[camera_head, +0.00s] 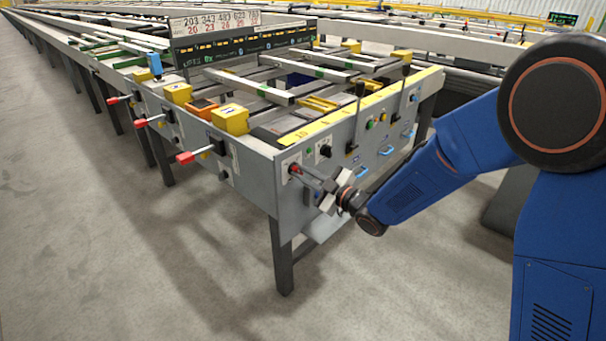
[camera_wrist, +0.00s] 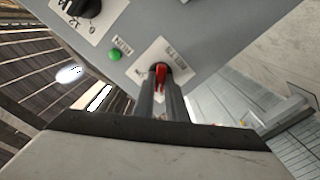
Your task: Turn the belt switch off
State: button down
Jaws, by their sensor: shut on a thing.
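The belt switch (camera_wrist: 160,70) is a red handle on a pale label plate on the grey panel, in the middle of the wrist view. In the head view its red part (camera_head: 295,169) shows at the left end of the table's front panel. My gripper (camera_head: 304,173) reaches it from the right; in the wrist view its two dark fingers (camera_wrist: 162,95) are closed around the red handle. The fingers hide part of the handle and of the label, so I cannot read which position it is in.
A black rotary knob (camera_wrist: 84,6) and a green button (camera_wrist: 114,56) sit beside the switch. Red-tipped levers (camera_head: 187,157) stick out from the table's left side. Blue handles (camera_head: 361,171) and black levers (camera_head: 360,90) are further right. The floor (camera_head: 120,260) in front is clear.

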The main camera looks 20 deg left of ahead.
jog(key=shift+n, duration=0.6)
jog(key=c, duration=1.8)
grip_release()
jog(key=shift+d, duration=0.1)
jog(key=v, duration=1.7)
jog(key=shift+d, duration=0.15)
